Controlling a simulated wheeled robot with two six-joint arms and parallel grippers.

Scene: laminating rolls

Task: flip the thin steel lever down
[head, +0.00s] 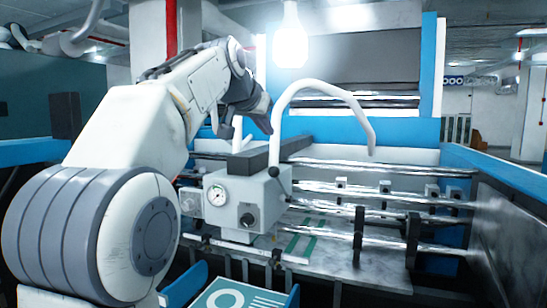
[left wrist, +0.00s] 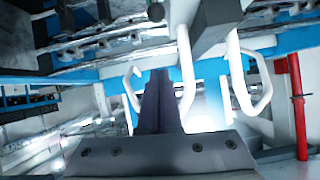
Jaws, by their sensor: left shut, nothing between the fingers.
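The thin steel lever (head: 281,183) is on the right side of the grey control box (head: 229,201) in the head view. It points up and slightly left, and its black ball knob (head: 273,172) is at the upper end. My left gripper (head: 266,128) is above the box and the knob, pointing down and clear of both. In the left wrist view its fingers (left wrist: 158,75) are together with nothing between them. A dark ball (left wrist: 155,12), which looks like the knob, is at the top edge there, and the lever's rod is hard to make out. My right gripper is not in view.
A white curved tube (head: 328,83) arches just right of my left gripper. Shiny rollers (head: 383,168) cross the machine at the right. A pressure gauge (head: 217,195) and a dark dial (head: 248,219) are on the box front. A red post (left wrist: 298,105) stands at the right in the wrist view.

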